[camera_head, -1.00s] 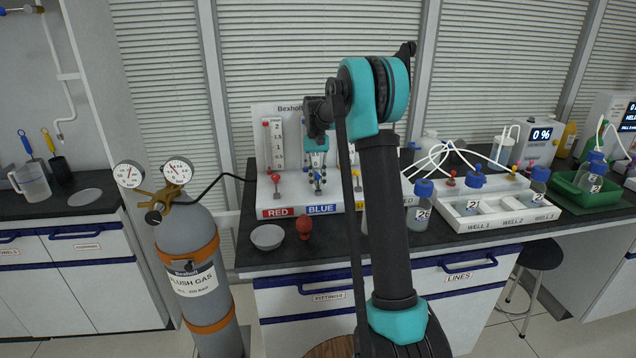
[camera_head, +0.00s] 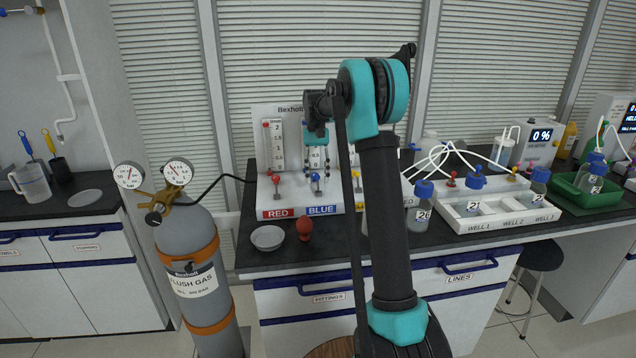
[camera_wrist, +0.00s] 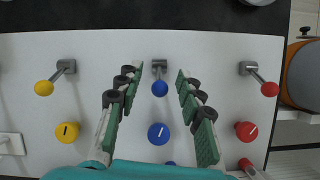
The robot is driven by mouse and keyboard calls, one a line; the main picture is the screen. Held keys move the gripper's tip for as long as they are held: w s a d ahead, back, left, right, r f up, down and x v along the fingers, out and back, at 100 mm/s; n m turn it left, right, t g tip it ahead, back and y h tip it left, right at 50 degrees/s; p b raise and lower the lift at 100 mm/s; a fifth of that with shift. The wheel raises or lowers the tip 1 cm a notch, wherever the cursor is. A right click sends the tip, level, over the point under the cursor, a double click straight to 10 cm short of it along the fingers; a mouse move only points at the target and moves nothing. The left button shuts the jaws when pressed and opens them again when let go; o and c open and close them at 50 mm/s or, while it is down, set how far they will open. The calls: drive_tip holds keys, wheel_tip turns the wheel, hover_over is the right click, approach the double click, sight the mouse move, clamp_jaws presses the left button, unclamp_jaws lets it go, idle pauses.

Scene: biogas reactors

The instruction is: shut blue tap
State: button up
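The blue tap (camera_head: 315,178) stands on the white panel base behind the BLUE label (camera_head: 321,210). In the wrist view the blue tap (camera_wrist: 159,88) has a metal body and a short lever with a blue ball, pointing straight down the picture. My gripper (camera_wrist: 160,70) is open, one finger on each side of the blue tap with gaps visible on both sides. In the head view my gripper (camera_head: 317,164) hangs over the blue tap, seemingly above it. A blue knob (camera_wrist: 158,133) with a white line lies below the tap in the wrist view.
A yellow tap (camera_wrist: 44,87) and a red tap (camera_wrist: 268,88) flank the blue one, their levers slanted. A yellow knob (camera_wrist: 68,132) and a red knob (camera_wrist: 246,131) lie below. A grey bowl (camera_head: 268,237) and a red bulb (camera_head: 304,229) sit in front.

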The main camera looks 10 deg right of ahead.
drive_tip(key=v, duration=0.9)
drive_tip(key=shift+r, duration=0.25)
